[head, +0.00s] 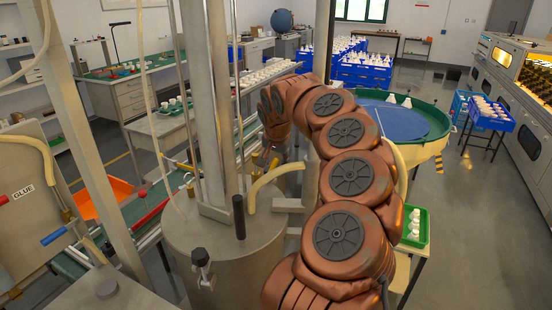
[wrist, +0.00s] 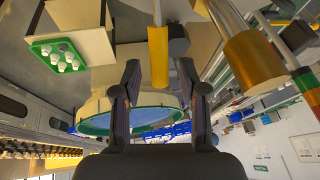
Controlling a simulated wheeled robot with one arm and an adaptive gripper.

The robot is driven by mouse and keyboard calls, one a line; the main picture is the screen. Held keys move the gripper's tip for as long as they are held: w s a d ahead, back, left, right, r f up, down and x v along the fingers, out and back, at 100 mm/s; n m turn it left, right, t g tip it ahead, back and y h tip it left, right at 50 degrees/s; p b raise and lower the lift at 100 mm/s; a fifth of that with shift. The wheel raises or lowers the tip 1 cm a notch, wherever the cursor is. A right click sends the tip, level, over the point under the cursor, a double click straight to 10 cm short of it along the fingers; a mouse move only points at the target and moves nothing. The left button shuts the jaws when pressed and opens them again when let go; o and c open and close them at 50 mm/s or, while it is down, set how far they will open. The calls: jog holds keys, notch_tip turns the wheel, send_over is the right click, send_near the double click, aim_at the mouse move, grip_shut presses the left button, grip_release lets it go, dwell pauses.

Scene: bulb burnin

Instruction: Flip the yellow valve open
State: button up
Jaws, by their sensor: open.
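The yellow valve handle (wrist: 158,55) shows in the wrist view as a straight yellow bar hanging from the top edge. Its lower end lies between the two dark fingers in the picture. My gripper (wrist: 160,76) is open, with a gap on each side of the bar; I cannot tell how deep the bar sits between the fingers.
A red handle (head: 153,212) and a blue handle (head: 54,236) stand left of the tank. Steel posts and a pale hose (head: 275,177) are close to my arm. A round green-rimmed table (head: 440,118) and a green tray of white bulbs (head: 413,238) are to the right.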

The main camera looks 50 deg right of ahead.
jog(key=shift+f, duration=0.2)
grip_shut()
dwell(0.3)
dwell(0.3)
